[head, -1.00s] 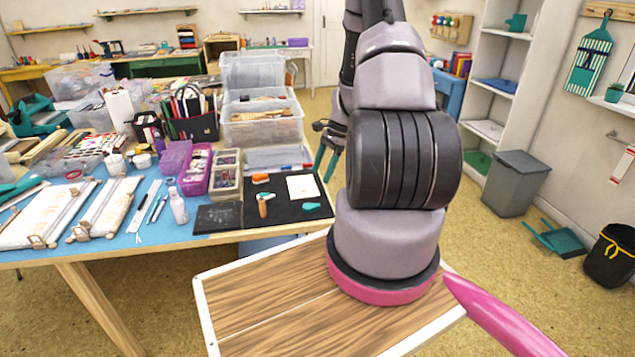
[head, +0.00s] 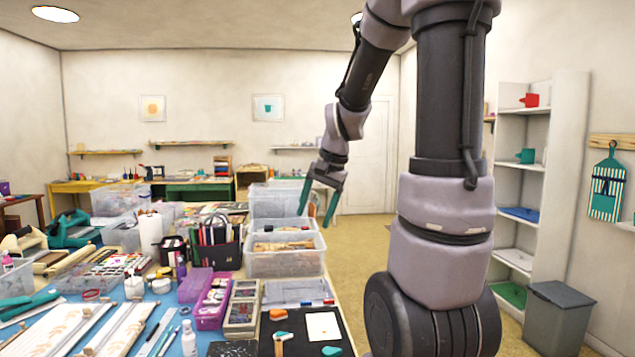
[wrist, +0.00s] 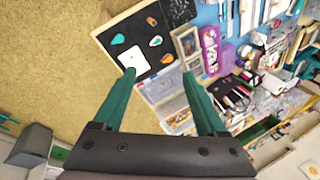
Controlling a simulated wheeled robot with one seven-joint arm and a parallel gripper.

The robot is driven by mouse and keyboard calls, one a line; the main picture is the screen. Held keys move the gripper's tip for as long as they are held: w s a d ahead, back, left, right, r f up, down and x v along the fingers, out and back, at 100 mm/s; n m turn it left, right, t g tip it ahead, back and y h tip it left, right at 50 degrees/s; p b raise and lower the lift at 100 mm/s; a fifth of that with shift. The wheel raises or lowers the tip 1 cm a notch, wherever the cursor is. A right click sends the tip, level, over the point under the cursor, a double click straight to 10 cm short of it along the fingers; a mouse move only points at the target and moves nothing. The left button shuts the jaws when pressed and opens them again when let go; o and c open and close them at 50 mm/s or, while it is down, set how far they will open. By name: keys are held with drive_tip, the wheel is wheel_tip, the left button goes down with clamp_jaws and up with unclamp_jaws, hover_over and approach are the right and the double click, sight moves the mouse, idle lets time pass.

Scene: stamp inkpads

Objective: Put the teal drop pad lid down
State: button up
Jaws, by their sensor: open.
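A teal drop-shaped piece (head: 331,351) lies on the black mat (head: 348,340) at the bottom of the head view; I cannot tell if it is the lid or the pad. It also shows in the wrist view (wrist: 118,39), beside a white card (wrist: 134,59). A smaller teal piece (wrist: 155,41) lies nearer the mat's middle. My gripper (head: 315,219) is open and empty, in the air well above and beyond the mat. In the wrist view its two teal fingers (wrist: 158,73) are spread apart with nothing held between them.
Clear plastic bins (head: 285,262) and a purple box (head: 212,300) crowd the table beyond and to the left. Open floor lies to the right of the table.

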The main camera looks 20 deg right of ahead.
drive_tip(key=s+a+r+n+t, duration=0.1)
drive_tip(key=s+a+r+n, duration=0.1)
drive_tip(key=s+r, duration=0.3)
drive_tip(key=s+a+r+n+t, duration=0.2)
drive_tip(key=s+a+r+n, duration=0.1)
drive_tip(key=s, duration=0.6)
drive_tip(key=shift+s+a+r+t, duration=0.2)
drive_tip(key=shift+a+r+t, duration=0.15)
drive_tip(key=shift+r, duration=0.5)
